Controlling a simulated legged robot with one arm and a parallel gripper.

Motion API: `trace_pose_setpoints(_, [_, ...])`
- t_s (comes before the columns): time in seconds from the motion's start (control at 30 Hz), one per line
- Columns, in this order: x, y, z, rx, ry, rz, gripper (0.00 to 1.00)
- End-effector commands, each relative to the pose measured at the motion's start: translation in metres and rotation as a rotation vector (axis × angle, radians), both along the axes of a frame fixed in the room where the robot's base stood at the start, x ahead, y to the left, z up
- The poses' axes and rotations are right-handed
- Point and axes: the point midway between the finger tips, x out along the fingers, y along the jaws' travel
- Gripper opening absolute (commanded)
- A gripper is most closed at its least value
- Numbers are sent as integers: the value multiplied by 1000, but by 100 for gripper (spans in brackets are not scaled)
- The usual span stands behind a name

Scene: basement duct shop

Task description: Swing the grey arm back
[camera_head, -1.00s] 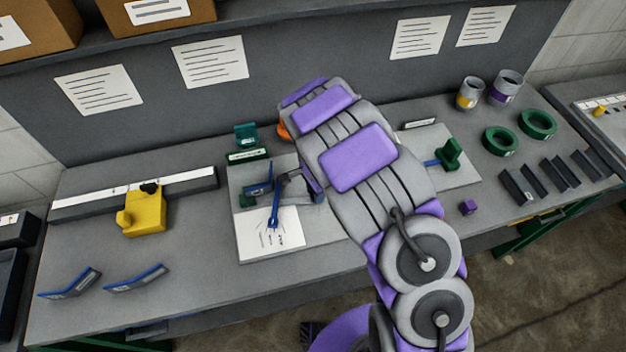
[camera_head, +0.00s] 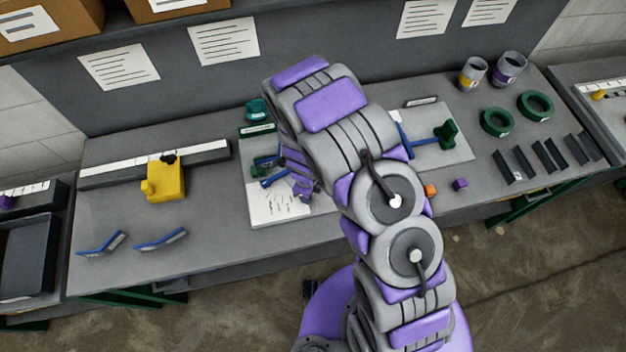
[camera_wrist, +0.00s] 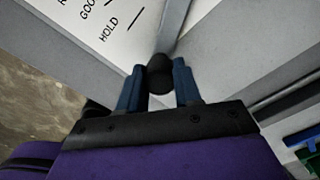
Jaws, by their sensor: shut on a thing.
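My gripper (camera_wrist: 159,88) is shut on a black knob (camera_wrist: 159,66) in the wrist view, with a dark blue finger on each side. A narrow grey arm (camera_wrist: 173,28) runs away from the knob, beside a white card (camera_wrist: 118,22) printed with "HOLD" and short tick marks. In the head view the card (camera_head: 272,208) lies on the bench. My gripper (camera_head: 301,187) is low over the card's right side, and my arm hides most of the fixture there. A blue strip (camera_head: 273,178) shows at the card's upper edge.
Green blocks (camera_head: 256,110) stand behind the card. A yellow block (camera_head: 168,182) sits left, with two blue-edged brackets (camera_head: 160,240) in front. An orange block (camera_head: 430,190) and a purple cube (camera_head: 460,184) lie right of my arm. Cups and green rings (camera_head: 535,105) are farther right.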

Motion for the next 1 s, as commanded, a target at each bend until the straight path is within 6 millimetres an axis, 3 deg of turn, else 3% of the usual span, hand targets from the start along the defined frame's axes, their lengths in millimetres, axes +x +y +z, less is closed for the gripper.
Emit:
trace_pose_setpoints(0.33, [-9, 16, 3, 2, -5, -151, 0])
trace_pose_setpoints(0.9, [-10, 20, 2, 5, -7, -183, 0])
trace_pose_setpoints(0.93, [-10, 20, 2, 5, -7, -182, 34])
trace_pose_setpoints(1.0, [-11, 20, 1, 5, -7, -182, 41])
